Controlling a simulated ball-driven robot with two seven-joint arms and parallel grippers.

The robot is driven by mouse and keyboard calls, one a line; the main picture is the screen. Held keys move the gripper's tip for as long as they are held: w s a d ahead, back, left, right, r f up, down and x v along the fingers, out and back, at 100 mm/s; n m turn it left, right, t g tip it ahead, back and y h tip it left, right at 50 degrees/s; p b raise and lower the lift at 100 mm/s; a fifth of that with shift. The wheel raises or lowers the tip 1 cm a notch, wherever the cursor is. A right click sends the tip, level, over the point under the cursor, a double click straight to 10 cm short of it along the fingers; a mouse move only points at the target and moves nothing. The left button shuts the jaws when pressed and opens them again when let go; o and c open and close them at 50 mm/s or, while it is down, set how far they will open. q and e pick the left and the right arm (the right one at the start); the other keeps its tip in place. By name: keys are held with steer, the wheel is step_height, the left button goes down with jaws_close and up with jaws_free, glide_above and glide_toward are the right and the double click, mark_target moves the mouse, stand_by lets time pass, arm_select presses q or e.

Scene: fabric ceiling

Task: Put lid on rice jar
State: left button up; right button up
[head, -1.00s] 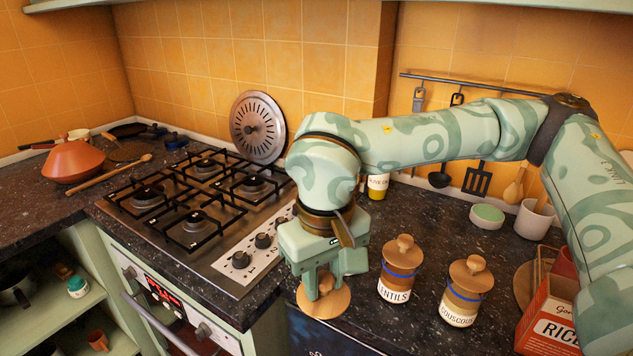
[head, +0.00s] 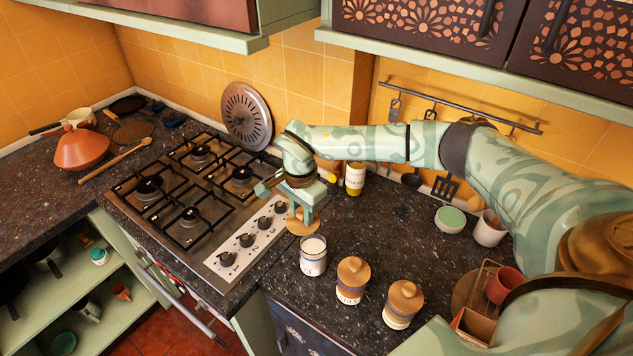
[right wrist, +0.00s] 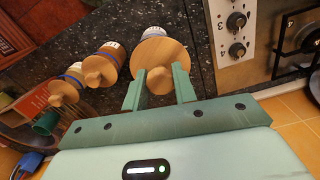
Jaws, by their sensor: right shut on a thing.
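The open jar with white contents (head: 313,256), which I take for the rice jar, stands upright on the dark counter right of the stove. My right gripper (head: 300,212) is shut on the knob of a round wooden lid (head: 296,229). In the head view the lid is just behind the jar's open mouth, off the jar. In the right wrist view my right gripper (right wrist: 159,88) has the lid (right wrist: 174,55) between its fingers, and the lid partly hides the jar (right wrist: 154,32). My left gripper is not in view.
Two lidded jars, one (head: 351,280) and another (head: 403,304), stand right of the open jar. The gas stove (head: 200,195) is at left. A yellow-labelled container (head: 355,179) and a green-topped tub (head: 450,219) stand farther back. Bare counter (head: 395,235) lies between.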

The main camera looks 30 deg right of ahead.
mark_target(313, 230)
steer(key=shift+s+d+f+m+p, duration=0.25)
steer(key=shift+s+d+m+p, duration=0.05)
steer(key=shift+d+m+p, duration=0.2)
steer(key=shift+s+d+f+m+p, duration=0.25)
steer(key=shift+d+m+p, duration=0.15)
steer(key=shift+m, duration=0.1)
steer(key=shift+s+d+f, duration=0.1)
steer(key=shift+d+f, duration=0.05)
steer(key=shift+f, duration=0.15)
step_height(313, 230, down, 5)
steer(key=b, duration=0.4)
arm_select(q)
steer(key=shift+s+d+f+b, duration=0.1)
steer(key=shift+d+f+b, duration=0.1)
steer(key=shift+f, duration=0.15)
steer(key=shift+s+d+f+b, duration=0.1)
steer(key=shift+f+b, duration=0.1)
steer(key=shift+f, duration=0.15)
arm_select(e)
steer(key=shift+f, duration=0.35)
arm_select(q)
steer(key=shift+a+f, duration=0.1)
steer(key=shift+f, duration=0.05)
arm_select(e)
steer(key=shift+f, duration=0.6)
steer(key=o, duration=1.6)
